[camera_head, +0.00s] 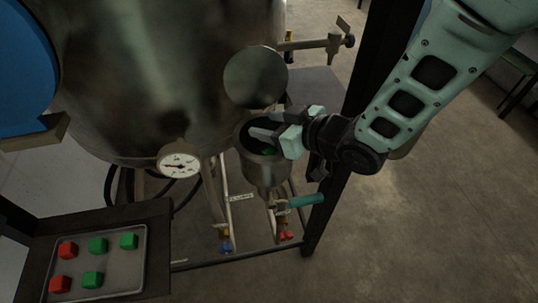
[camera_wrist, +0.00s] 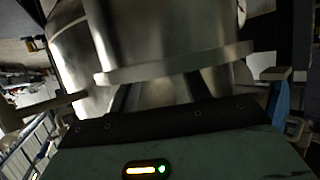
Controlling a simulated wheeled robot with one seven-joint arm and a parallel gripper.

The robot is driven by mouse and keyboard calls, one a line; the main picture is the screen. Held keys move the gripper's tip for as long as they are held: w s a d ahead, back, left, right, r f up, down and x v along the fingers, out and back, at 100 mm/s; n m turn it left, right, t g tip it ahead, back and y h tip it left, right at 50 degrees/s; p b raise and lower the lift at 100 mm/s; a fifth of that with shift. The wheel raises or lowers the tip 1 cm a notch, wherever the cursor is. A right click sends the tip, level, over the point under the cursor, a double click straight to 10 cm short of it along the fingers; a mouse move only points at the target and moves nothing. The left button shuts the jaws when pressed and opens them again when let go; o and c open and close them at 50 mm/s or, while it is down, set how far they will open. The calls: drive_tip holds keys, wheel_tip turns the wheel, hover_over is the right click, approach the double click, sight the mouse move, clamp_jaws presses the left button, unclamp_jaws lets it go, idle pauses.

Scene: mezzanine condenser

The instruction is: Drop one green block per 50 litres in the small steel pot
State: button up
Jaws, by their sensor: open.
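The small steel pot (camera_head: 264,172) is attached low on the front of a large steel tank, above a valve with a teal handle. My gripper (camera_head: 265,128) is open, with its fingers over the pot's mouth. A patch of green shows inside the pot below the fingers, likely a green block (camera_head: 268,152); the rest of the inside is hidden. A tray (camera_head: 140,262) at the lower left holds three green blocks (camera_head: 98,245) and two red blocks (camera_head: 67,250). In the wrist view, steel surfaces fill the space ahead of my gripper (camera_wrist: 155,95).
The large steel tank (camera_head: 150,80) stands close behind the pot. A round dial gauge (camera_head: 180,163) is on its lower front; its numbers are too small to read. A tap (camera_head: 320,43) sticks out at the upper right. A dark post (camera_head: 335,190) stands right of the pot. Open floor (camera_head: 440,220) lies to the right.

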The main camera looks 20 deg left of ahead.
drive_tip(key=shift+w+d+r, duration=0.1)
drive_tip(key=shift+w+d, duration=0.15)
drive_tip(key=shift+w, duration=0.1)
drive_tip(key=shift+d, duration=0.3)
drive_tip(key=s+b+v, duration=0.1)
drive_tip(key=b+v, duration=1.3)
drive_tip(key=v, duration=0.2)
drive_tip(key=shift+b, duration=0.3)
drive_tip(key=shift+d+r, duration=0.1)
drive_tip(key=shift+r, duration=0.05)
